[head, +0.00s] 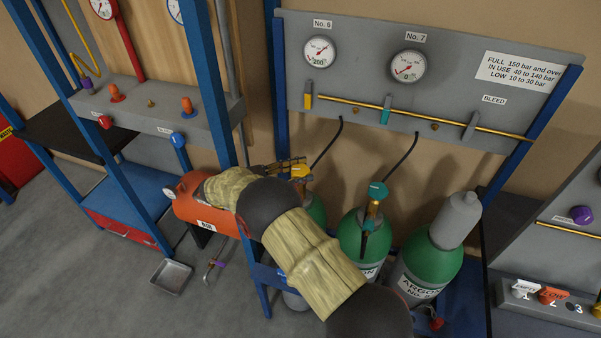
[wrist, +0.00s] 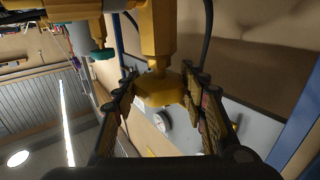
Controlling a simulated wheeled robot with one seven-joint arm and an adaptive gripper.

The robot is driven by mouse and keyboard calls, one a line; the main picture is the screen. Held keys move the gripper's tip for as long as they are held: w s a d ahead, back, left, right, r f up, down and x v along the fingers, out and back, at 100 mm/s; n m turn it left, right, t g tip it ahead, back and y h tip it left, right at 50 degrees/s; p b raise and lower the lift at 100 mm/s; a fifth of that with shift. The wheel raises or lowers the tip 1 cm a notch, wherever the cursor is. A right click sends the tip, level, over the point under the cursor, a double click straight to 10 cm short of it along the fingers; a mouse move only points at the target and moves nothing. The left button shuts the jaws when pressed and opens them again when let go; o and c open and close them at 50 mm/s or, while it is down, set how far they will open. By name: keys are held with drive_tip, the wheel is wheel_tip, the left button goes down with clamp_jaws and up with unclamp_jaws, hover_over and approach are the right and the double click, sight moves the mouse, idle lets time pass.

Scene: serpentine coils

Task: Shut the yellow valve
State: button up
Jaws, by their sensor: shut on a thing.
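The yellow valve (head: 300,171) sits on top of the left green cylinder (head: 314,208), below the No. 6 gauge in the head view. My gripper (head: 294,173) reaches it from the left, and my arm hides part of that cylinder. In the wrist view the yellow valve's round handwheel (wrist: 160,90) lies between the two dark fingers of my gripper (wrist: 162,95), which are closed on its sides. A yellow stem and body rise above the handwheel in that view. How far the valve is turned cannot be told.
A teal valve (head: 377,190) tops the middle cylinder, close on the right; it also shows in the wrist view (wrist: 102,54). A capped argon cylinder (head: 426,265) stands farther right. The gauge panel (head: 450,90) is behind, with hoses hanging down. A blue post (head: 208,80) stands left.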

drive_tip(key=shift+r+m+g, duration=0.1)
drive_tip(key=shift+m+g, duration=0.3)
drive_tip(key=shift+g, duration=0.2)
drive_tip(key=o, duration=1.2)
drive_tip(key=shift+d, duration=0.1)
drive_tip(key=shift+v, duration=3.75)
